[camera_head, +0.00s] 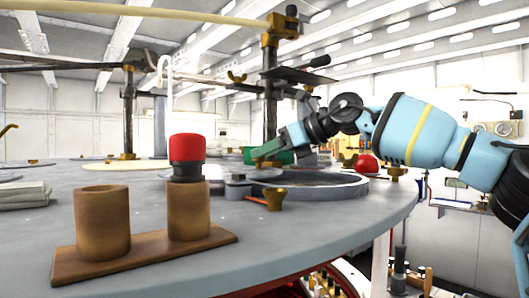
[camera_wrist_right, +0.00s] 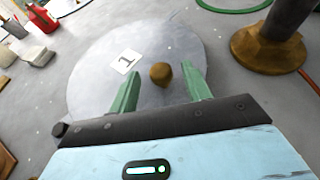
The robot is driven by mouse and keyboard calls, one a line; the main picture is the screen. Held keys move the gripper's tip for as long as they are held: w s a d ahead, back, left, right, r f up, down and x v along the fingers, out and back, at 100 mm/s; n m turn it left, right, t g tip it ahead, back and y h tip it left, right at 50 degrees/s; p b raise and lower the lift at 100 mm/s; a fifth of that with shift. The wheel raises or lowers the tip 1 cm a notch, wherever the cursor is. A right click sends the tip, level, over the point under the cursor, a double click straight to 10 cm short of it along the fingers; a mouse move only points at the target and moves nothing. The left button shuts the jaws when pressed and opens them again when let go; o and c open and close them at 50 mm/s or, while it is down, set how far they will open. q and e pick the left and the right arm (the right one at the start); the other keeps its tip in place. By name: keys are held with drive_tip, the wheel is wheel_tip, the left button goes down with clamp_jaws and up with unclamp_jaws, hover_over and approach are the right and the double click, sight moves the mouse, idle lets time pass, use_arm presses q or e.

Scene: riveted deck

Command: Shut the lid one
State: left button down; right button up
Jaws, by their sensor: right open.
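In the right wrist view a round grey lid (camera_wrist_right: 95,75) carries a white label marked 1 (camera_wrist_right: 126,61) and a brown knob (camera_wrist_right: 161,74). My right gripper (camera_wrist_right: 161,76) is open, its two green fingers on either side of the knob in the picture; no touch shows, and the depth between them is unclear. In the head view this gripper (camera_head: 268,150) hangs over the deck near a raised grey ring (camera_head: 345,190). I cannot make out the lid clearly there, nor how far it is open. My left gripper is not in view.
A brass-based post (camera_wrist_right: 268,45) stands close right of the lid. On the round deck (camera_head: 180,262), a wooden holder (camera_head: 145,255) with two brown cups, one holding a red-capped item (camera_head: 187,150), stands at the front left.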

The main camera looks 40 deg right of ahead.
drive_tip(key=shift+w+a+f, duration=0.2)
drive_tip(key=shift+w, duration=0.4)
drive_tip(key=shift+c, duration=0.2)
clamp_jaws()
